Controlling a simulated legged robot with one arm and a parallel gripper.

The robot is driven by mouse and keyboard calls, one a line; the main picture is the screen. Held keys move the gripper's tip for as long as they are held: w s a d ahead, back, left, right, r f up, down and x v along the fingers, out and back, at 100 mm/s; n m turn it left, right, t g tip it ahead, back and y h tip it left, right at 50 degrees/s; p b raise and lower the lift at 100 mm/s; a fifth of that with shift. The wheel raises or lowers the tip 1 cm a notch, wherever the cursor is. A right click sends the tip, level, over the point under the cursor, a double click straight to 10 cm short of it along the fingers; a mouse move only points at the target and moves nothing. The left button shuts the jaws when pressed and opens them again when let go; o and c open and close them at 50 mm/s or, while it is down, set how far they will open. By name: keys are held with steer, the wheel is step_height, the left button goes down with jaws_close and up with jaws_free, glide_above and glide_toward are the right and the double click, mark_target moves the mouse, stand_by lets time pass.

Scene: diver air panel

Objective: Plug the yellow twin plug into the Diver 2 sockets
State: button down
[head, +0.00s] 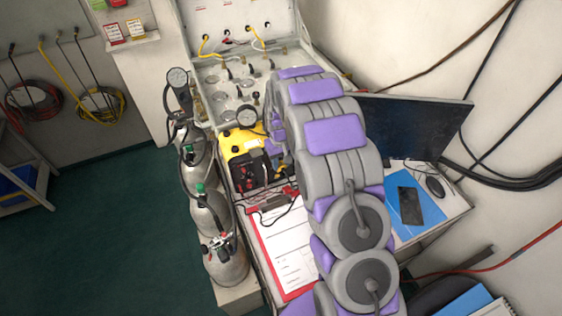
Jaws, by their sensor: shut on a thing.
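My arm rises from the bottom right and bends over the desk. My gripper (271,122) shows only in part at the left edge of the arm, above the yellow unit. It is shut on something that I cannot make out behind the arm. A yellow unit (238,142) with a black front and red and black terminals (247,180) stands on the desk just below and left of the gripper. A thin dark cable loops between them. I cannot make out the yellow twin plug, and I cannot read which sockets are Diver 2.
A gauge panel (213,75) with yellow hoses (205,46) stands behind. Gas cylinders (210,218) line the desk's left side. A red clipboard (265,245) lies in front. A dark monitor (415,122) and a blue folder with a phone (410,205) are right of the arm.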

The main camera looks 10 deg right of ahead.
steer(key=shift+w, duration=0.3)
stand_by(0.8)
steer(key=c, duration=0.7)
jaws_free()
steer(key=shift+o, duration=0.2)
step_height(320, 180, up, 17)
steer(key=shift+p, duration=0.35)
steer(key=shift+r, duration=0.15)
steer(key=s+f+m+g+b, duration=0.1)
steer(key=s+b, duration=0.6)
steer(key=s, duration=3.6)
steer(key=shift+d+m+g, duration=0.2)
steer(key=shift+m+g, duration=0.2)
steer(key=shift+m, duration=0.2)
